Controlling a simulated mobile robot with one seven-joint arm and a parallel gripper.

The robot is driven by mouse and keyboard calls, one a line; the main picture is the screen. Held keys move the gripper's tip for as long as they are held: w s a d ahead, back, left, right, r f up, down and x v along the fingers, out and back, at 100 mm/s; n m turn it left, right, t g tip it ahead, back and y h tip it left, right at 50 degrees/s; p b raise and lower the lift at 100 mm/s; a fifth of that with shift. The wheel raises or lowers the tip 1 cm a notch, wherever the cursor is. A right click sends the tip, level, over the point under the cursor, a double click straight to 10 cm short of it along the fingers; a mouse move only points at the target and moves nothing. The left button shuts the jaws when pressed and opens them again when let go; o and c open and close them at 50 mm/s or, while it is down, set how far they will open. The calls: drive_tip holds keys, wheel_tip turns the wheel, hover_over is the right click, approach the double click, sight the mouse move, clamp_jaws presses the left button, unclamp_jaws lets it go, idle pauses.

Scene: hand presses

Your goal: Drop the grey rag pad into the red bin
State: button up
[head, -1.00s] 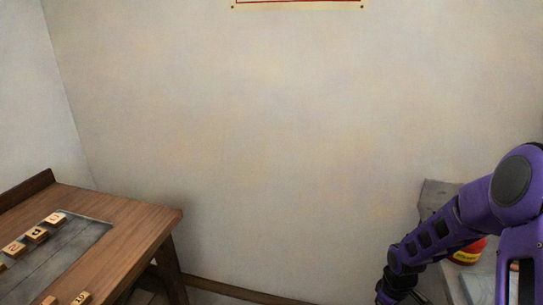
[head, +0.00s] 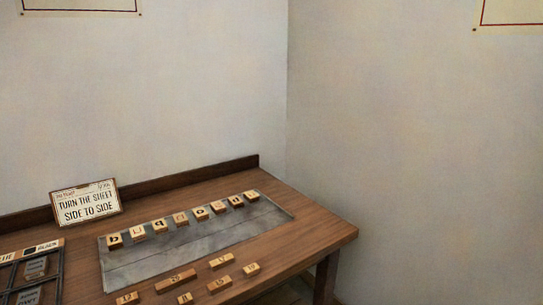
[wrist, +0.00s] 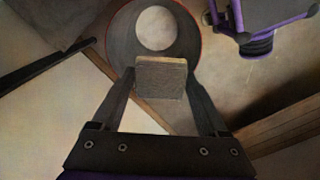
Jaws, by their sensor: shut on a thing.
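In the wrist view, my gripper (wrist: 160,84) is shut on a small, squarish grey-brown block, which looks like the rag pad (wrist: 161,72). One finger presses on each side of it. Behind the pad is a round dark shape with a thin red edge (wrist: 124,32) and a pale disc in its middle; I cannot tell whether it is the red bin. The head view shows no gripper, pad or red bin.
In the head view, a wooden table (head: 335,232) carries a grey slab (head: 190,250) with several letter blocks, number blocks in front, a sign (head: 86,203) and a dark divided case (head: 30,278) at left.

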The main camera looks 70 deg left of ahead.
drive_tip(key=o, duration=1.3)
drive_tip(key=shift+o, duration=0.2)
wheel_tip(320, 180, up, 17)
drive_tip(key=p, duration=0.3)
drive_tip(key=shift+r, duration=0.2)
